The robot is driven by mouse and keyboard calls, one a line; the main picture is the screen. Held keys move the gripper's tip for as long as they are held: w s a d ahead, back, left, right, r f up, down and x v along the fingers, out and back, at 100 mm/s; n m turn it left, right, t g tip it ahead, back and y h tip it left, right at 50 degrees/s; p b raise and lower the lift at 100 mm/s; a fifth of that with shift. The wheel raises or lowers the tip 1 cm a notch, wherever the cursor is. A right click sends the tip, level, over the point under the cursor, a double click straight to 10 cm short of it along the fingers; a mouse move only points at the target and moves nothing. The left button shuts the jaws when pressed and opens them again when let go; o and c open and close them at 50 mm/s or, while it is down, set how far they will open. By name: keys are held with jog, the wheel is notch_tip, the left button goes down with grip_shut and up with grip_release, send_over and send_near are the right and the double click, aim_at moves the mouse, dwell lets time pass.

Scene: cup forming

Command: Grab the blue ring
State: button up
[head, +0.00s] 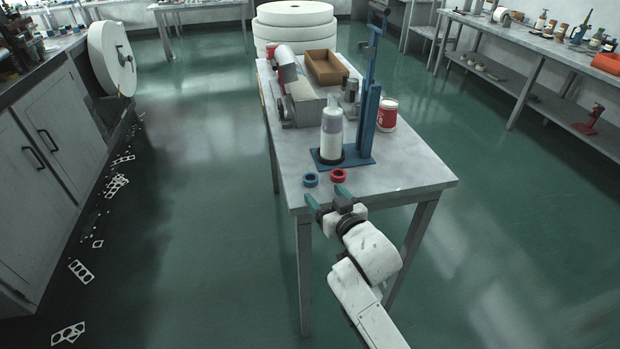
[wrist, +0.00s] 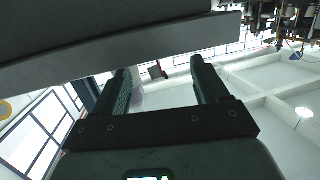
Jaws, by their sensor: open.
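A small blue ring (head: 311,179) lies flat near the near left corner of the grey table (head: 415,180). My gripper (head: 325,197) is open and empty at the table's near edge, its teal fingers pointing toward the rings. In the head view the left fingertip is just below the blue ring and the right fingertip just below a red ring (head: 338,175). The blue ring does not appear between the fingers. In the wrist view the gripper (wrist: 163,78) shows two dark fingers apart; I cannot make out the blue ring there.
A blue stand (head: 370,125) with a white bottle (head: 331,130) rises behind the rings. A red can (head: 387,114), a grey machine (head: 300,98) and a brown tray (head: 325,68) stand farther back. The table's near right part is clear. In the wrist view a grey slab (wrist: 120,38) crosses the top.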

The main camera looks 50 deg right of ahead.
aim_at(313, 181)
jog(key=shift+w+d, duration=0.25)
jog(key=shift+w, duration=0.3)
jog(key=x, duration=0.1)
jog(key=p+x, duration=0.2)
jog(key=x, duration=0.1)
jog(key=shift+w+a+r, duration=0.15)
jog(key=shift+w+r, duration=0.05)
jog(key=shift+r, duration=0.15)
jog(key=shift+w+d+f, duration=0.2)
jog(key=shift+w, duration=0.25)
jog(key=shift+c, duration=0.3)
jog(key=c, duration=1.1)
